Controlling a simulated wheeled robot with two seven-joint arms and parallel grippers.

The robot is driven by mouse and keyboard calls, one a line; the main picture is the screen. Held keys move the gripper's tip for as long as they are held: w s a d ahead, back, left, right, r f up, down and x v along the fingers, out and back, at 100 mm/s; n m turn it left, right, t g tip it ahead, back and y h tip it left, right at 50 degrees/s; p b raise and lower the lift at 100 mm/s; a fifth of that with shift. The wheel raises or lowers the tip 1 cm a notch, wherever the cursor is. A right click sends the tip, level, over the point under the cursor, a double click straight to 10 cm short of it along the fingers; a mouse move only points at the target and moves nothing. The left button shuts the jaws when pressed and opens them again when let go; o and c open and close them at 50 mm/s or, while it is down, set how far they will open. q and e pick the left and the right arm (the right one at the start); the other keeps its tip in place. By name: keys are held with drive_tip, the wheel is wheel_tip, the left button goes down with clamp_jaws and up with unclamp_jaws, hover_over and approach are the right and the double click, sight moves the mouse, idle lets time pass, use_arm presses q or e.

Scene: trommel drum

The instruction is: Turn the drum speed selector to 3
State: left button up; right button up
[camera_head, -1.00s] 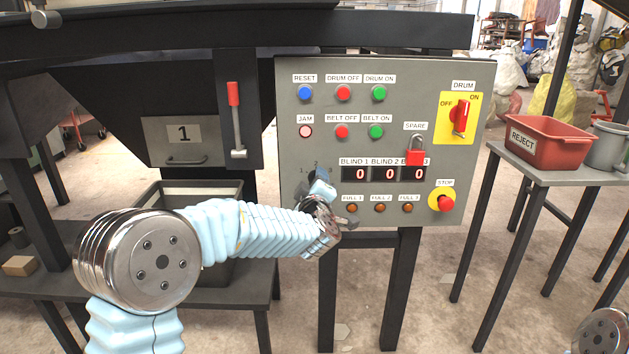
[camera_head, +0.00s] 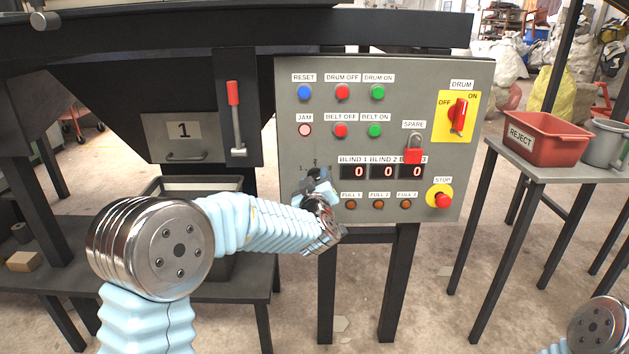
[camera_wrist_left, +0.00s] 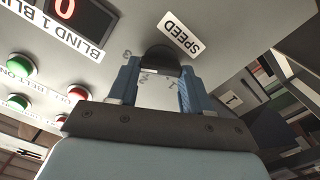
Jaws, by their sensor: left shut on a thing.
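The dark drum speed selector (camera_wrist_left: 160,57) sits on the grey control panel (camera_head: 262,172), under a label reading SPEED (camera_wrist_left: 180,33) in the left wrist view. The scale marks 3, 2 and 1 show around it. My left gripper (camera_wrist_left: 158,78) is shut on the selector, with one blue finger on each side. I cannot tell which mark the selector points to. My right gripper is out of view.
Just right of my gripper are the amber FULL lamps (camera_head: 379,204) and the BLIND displays (camera_head: 390,172). A red padlock (camera_head: 414,155), the STOP button (camera_head: 442,200) and the red DRUM switch (camera_head: 458,115) are farther right. A red REJECT bin (camera_head: 555,142) stands on a side table.

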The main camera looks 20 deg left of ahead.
use_arm(q)
drive_tip(key=shift+d+f, duration=0.1)
drive_tip(key=shift+f, duration=0.1)
drive_tip(key=o, duration=1.1)
drive_tip(key=shift+r, duration=0.1)
drive_tip(key=shift+c, duration=0.2)
drive_tip(key=b+v, duration=0.1)
drive_tip(key=v, duration=1.2)
drive_tip(key=shift+s+b, duration=0.4)
